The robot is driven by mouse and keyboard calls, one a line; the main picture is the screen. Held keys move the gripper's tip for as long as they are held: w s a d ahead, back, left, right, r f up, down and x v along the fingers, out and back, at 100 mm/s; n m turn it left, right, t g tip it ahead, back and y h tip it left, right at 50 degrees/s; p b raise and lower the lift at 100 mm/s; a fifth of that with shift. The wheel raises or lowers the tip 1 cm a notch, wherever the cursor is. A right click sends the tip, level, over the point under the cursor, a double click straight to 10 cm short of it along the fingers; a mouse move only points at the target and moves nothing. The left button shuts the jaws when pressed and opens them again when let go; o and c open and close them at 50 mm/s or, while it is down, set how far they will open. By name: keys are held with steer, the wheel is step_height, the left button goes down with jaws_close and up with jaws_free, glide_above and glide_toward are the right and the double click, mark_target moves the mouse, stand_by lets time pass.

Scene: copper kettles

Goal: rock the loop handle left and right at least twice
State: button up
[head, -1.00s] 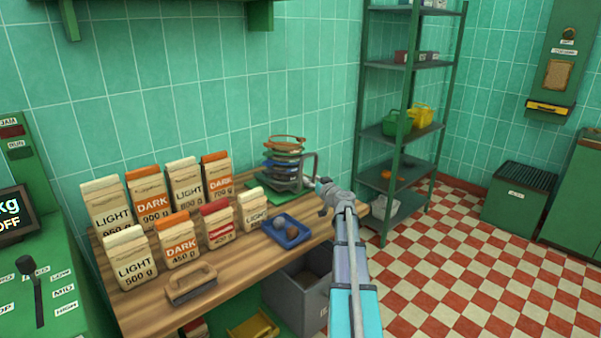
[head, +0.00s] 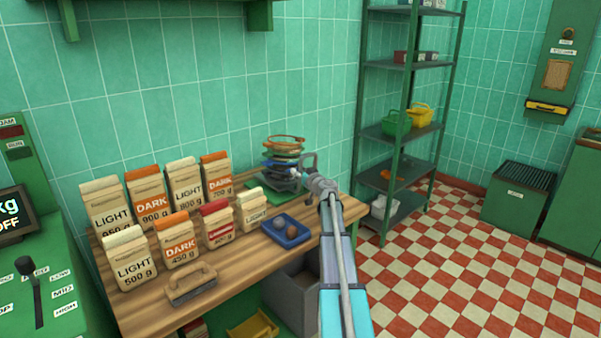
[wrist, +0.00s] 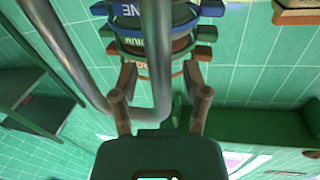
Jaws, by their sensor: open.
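The loop handle (head: 308,158) is a grey metal tube at the right side of a stack of round sieves (head: 284,152) on the wooden table's far end. In the wrist view the loop handle (wrist: 160,70) is a large U. One leg of it passes between my open fingers and the other runs off to the upper left. My gripper (head: 314,178) is at the handle, and its two fingers (wrist: 162,85) stand apart around the tube. I cannot tell whether either touches it. The sieve stack (wrist: 155,30) shows behind, partly hidden by the tube.
Several coffee bags (head: 180,240) stand on the table left of the stack. A blue tray (head: 287,242) with small round items lies in front of it. A shelf rack (head: 408,130) stands to the right. A tiled wall is close behind the stack.

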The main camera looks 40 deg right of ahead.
jaws_close()
